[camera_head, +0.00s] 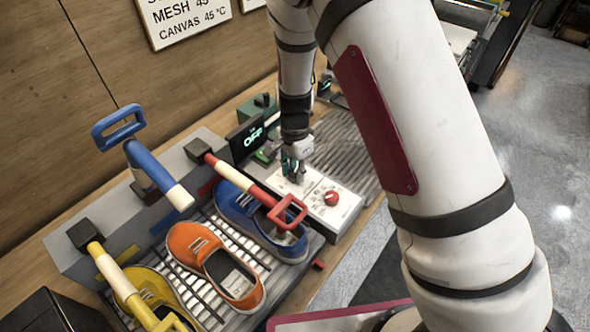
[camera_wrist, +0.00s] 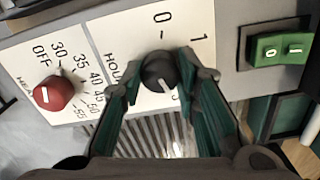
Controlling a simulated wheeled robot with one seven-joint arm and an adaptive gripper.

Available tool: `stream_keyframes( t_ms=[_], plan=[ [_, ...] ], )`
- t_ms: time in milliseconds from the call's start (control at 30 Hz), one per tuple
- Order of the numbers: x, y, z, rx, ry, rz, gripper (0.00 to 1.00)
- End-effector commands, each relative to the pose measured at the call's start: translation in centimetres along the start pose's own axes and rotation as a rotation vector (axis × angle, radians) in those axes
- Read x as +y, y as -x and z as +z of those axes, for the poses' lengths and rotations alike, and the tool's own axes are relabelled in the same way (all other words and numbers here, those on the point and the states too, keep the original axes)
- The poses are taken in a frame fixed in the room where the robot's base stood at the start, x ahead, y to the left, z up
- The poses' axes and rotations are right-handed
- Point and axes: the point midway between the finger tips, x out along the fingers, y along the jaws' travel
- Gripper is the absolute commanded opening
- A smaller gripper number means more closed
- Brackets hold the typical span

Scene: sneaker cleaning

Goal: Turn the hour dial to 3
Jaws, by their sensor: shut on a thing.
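The hour dial (camera_wrist: 160,70) is a dark round knob on a white control panel (camera_wrist: 130,30). In the wrist view my gripper (camera_wrist: 161,80) has its green-padded fingers on both sides of the knob, closed on it. A white pointer mark on the knob points down and slightly right in that view. A "0" and a "1" show above the knob; the other hour marks are mostly hidden by the knob and fingers. In the head view my gripper (camera_head: 292,170) reaches down onto the far end of the panel (camera_head: 345,212), and the hour dial is hidden there.
A red temperature dial (camera_wrist: 53,93) is on the same panel; it also shows in the head view (camera_head: 331,198). A green switch (camera_wrist: 280,50) is beside the panel. A display (camera_head: 250,138) reads OFF. Blue (camera_head: 235,207), orange (camera_head: 205,258) and yellow (camera_head: 150,290) sneakers lie on the rack.

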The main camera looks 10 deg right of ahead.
Motion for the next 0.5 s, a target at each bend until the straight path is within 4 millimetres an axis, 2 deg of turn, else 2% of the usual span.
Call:
stream_keyframes(
  t_ms=[500],
  plan=[
    [-0.09, 0.01, 0.05, -0.001, -0.059, -0.002, 0.01]
  ],
)
